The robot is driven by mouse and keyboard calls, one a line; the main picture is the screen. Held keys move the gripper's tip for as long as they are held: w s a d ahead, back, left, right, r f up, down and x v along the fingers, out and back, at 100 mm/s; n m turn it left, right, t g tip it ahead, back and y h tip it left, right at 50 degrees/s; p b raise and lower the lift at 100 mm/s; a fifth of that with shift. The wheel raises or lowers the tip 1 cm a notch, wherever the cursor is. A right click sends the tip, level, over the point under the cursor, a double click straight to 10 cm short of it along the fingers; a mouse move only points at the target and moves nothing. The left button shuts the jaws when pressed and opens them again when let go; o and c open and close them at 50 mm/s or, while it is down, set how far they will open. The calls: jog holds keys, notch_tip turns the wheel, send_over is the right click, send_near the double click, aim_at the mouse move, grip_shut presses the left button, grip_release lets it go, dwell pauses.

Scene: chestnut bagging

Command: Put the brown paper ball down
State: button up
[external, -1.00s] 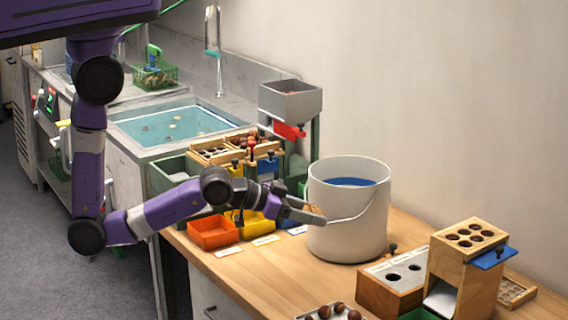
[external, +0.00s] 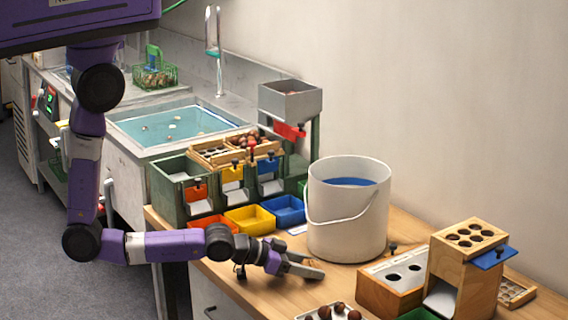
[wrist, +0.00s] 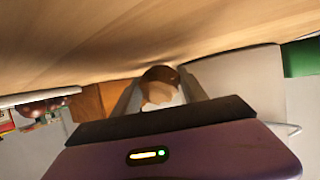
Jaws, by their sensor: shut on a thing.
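My gripper (external: 304,268) is low over the wooden table, in front of the white bucket and to its lower left in the external view. In the wrist view my gripper (wrist: 160,82) is shut on the brown paper ball (wrist: 158,88), which sits between the two grey fingers. The ball looks brown with a paler patch. In the external view the ball is hard to make out between the fingers. I cannot tell whether it touches the table.
The white bucket (external: 345,225) with blue inside stands just behind my gripper. Orange, yellow (external: 250,219) and blue (external: 284,210) trays are at the left. A wooden box with holes (external: 390,285) is at the right. A tray of brown balls (external: 330,315) is at the front.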

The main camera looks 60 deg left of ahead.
jog(key=o, duration=1.3)
jog(key=shift+r, duration=0.2)
jog(key=v, duration=1.2)
jog(key=shift+a+f, duration=0.1)
jog(key=shift+f, duration=0.05)
jog(key=s+a+r+n+t+y, duration=0.1)
jog(key=s+a+r+n+y, duration=0.1)
jog(key=s+a+r, duration=0.3)
jog(key=s+a+r+n+t+y, duration=0.1)
jog(key=s+a+r, duration=0.4)
jog(key=s+a, duration=0.7)
jog(key=shift+a+r+n+y, duration=0.4)
jog(key=shift+a+n+y, duration=0.3)
jog(key=shift+a+y, duration=0.45)
jog(key=shift+a, duration=0.15)
